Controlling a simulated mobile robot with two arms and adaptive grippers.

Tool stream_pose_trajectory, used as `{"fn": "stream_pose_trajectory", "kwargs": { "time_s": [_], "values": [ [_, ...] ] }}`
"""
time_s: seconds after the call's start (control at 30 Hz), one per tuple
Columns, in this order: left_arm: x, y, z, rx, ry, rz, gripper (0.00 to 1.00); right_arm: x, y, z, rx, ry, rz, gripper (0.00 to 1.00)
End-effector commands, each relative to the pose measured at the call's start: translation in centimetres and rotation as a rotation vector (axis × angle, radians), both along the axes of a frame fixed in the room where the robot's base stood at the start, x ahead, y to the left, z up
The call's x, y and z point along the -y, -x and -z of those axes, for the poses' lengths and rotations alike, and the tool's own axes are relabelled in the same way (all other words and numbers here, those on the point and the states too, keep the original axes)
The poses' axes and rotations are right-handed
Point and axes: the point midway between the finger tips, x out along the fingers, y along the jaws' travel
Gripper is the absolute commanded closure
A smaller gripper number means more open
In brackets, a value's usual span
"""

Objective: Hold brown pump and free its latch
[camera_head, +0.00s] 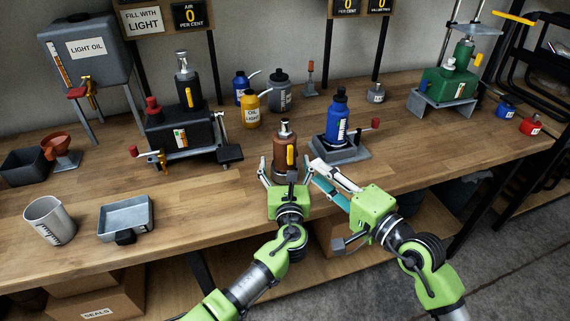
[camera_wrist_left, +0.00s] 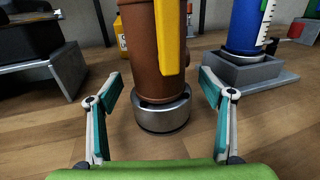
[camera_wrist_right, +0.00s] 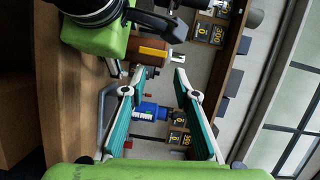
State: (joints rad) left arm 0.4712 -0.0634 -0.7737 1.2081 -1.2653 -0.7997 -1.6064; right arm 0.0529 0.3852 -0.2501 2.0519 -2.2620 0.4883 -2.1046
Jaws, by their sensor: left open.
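The brown pump (camera_head: 286,158) stands upright on the bench, with a yellow latch lever (camera_head: 291,156) down its side. In the left wrist view the brown pump (camera_wrist_left: 145,50) rises from a metal base ring (camera_wrist_left: 163,112), and its top is cut off. My left gripper (camera_head: 284,172) is open, its fingers spread on either side low at the pump; I see no clear contact. My right gripper (camera_head: 312,172) is right of the pump, fingers apart and empty. In the right wrist view the brown pump (camera_wrist_right: 150,57) lies sideways beyond the fingertips.
A blue bottle (camera_head: 338,118) in a grey holder (camera_head: 350,150) stands close right of the pump. A black pump unit (camera_head: 185,130) is at the left. A metal tray (camera_head: 126,218) and a beaker (camera_head: 48,220) sit front left. The bench right of the holder has free room.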

Motion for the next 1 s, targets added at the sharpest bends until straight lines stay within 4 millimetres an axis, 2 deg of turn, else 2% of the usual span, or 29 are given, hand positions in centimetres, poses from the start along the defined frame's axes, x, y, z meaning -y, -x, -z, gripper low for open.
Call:
{"fn": "stream_pose_trajectory", "kwargs": {
  "time_s": [0.17, 0.2, 0.4, 0.47, 0.5, 0.6, 0.77, 1.0],
  "values": [
    [0.0, 0.0, 0.0, 0.0, 0.001, 0.0, 0.26, 0.0, 0.0, 0.0, 0.0, 0.0, 0.0, 0.72],
    [0.0, 0.0, 0.0, 0.0, 0.001, 0.0, 0.29, 0.0, 0.0, 0.0, 0.0, 0.0, 0.0, 0.72],
    [0.0, 0.0, 0.0, 0.0, 0.001, 0.0, 0.81, 0.0, 0.0, 0.0, 0.0, 0.0, 0.0, 0.72],
    [0.0, 0.0, 0.0, 0.0, 0.001, 0.0, 0.96, 0.0, 0.0, 0.0, 0.0, 0.0, 0.0, 0.72],
    [0.0, 0.0, 0.0, 0.0, 0.001, 0.0, 1.0, 0.0, 0.0, 0.0, 0.0, 0.0, 0.0, 0.75],
    [0.0, 0.0, 0.0, 0.0, 0.001, 0.0, 1.0, -0.1, -0.1, 0.0, 0.001, 0.007, -0.005, 1.0],
    [0.0, 0.0, 0.0, 0.0, 0.001, 0.0, 1.0, -1.5, -1.3, 0.0, 0.0, 0.076, -0.062, 1.0],
    [0.0, 0.0, 0.0, 0.0, 0.0, 0.0, 1.0, -4.6, -4.3, 0.1, 0.002, 0.333, -0.249, 1.0]
  ]
}}
